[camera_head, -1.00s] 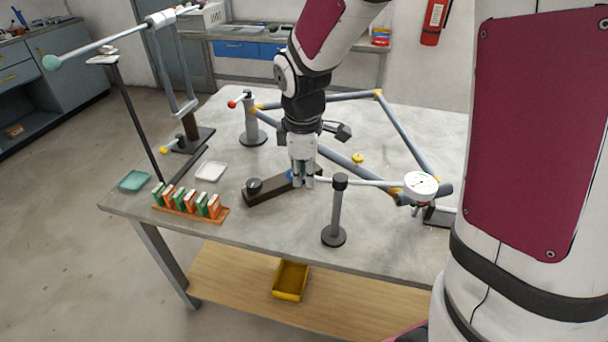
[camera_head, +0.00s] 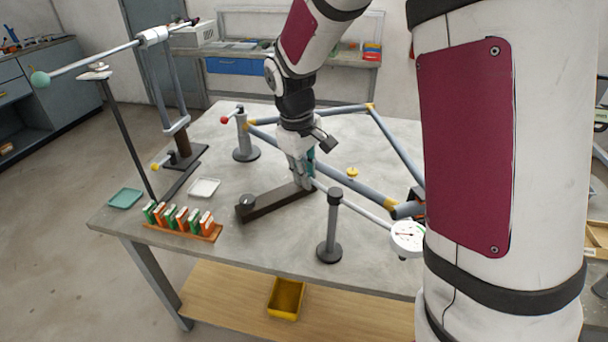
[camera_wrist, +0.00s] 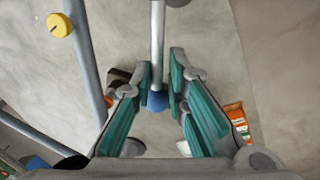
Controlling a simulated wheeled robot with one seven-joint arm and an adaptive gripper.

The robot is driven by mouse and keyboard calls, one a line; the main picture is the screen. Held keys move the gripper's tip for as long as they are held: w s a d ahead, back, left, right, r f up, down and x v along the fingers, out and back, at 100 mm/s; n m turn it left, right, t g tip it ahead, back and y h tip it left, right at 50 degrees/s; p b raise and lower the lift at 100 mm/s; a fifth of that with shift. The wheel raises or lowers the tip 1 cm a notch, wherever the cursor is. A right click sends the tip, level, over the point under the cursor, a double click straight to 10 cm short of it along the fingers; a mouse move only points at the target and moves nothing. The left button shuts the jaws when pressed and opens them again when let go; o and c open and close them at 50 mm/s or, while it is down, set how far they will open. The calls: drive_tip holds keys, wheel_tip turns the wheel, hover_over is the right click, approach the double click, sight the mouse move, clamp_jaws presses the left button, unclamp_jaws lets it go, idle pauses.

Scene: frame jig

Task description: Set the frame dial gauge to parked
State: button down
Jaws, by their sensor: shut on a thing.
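The dial gauge (camera_head: 408,237) has a white round face and sits at the right end of a pale rod (camera_head: 365,212). The rod runs past the top of a dark grey post (camera_head: 330,230) to my gripper (camera_head: 305,186). In the wrist view, my gripper (camera_wrist: 160,92) has its teal-padded fingers around a blue knob (camera_wrist: 157,101) at the end of the rod (camera_wrist: 157,45). The head view hides this knob behind the fingers. A dark bar (camera_head: 272,206) with a black knob at its left end lies by the fingertips. The gauge lies close to my arm's white body.
A blue-grey tube frame (camera_head: 350,182) with yellow joints stands behind the rod. A rack of green and orange blocks (camera_head: 183,232), a white tray (camera_head: 204,188) and a teal tray (camera_head: 125,198) lie left. The table front between rack and post is clear.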

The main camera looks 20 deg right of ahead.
drive_tip(key=shift+w+d+r, duration=0.2)
drive_tip(key=shift+w, duration=0.05)
drive_tip(key=c, duration=1.7)
unclamp_jaws()
drive_tip(key=shift+f, duration=0.1)
drive_tip(key=r, duration=0.4)
drive_tip(key=a+r, duration=0.1)
drive_tip(key=r, duration=0.3)
drive_tip(key=s+a+r, duration=0.1)
drive_tip(key=r, duration=0.2)
drive_tip(key=shift+r, duration=0.4)
